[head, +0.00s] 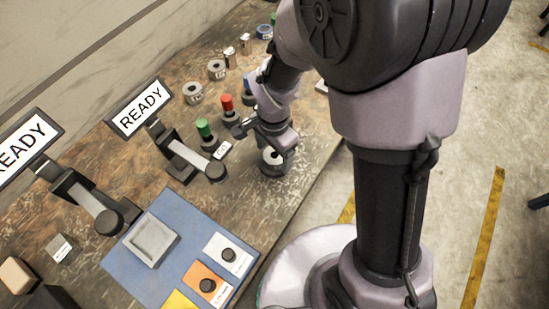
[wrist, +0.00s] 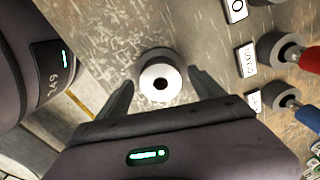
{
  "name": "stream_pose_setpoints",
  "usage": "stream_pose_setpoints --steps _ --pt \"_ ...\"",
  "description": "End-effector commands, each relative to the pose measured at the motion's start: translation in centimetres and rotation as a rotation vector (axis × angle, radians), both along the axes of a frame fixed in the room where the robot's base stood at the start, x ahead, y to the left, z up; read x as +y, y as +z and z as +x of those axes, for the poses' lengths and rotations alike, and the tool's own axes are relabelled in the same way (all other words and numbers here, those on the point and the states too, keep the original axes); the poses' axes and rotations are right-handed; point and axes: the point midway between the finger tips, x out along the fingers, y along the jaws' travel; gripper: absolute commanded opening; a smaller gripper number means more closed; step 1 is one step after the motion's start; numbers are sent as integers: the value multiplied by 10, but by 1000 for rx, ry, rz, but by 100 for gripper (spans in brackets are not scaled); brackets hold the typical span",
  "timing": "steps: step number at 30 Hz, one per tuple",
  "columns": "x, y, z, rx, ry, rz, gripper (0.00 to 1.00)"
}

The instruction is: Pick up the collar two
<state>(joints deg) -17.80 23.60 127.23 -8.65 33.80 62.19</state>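A short grey ring-shaped collar (head: 272,165) stands upright on the worn bench near its front edge. In the wrist view my gripper (wrist: 162,88) is open, with one finger on each side of the collar and visible gaps to both.
Two similar rings (head: 192,93) (head: 217,70) stand farther back. Green-handled (head: 204,128) and red-handled (head: 227,104) pieces stand near my gripper. A dark lever fixture (head: 180,155) with a READY sign (head: 140,107) is left. A blue mat (head: 130,262) lies in front.

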Motion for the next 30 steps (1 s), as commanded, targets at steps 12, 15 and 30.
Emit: stream_pose_setpoints --steps 12,15,30 --pt "0 1 0 0 0 0 0" --pt "0 1 0 -1 0 1 0" --pt "0 28 1 -2 -1 0 0"
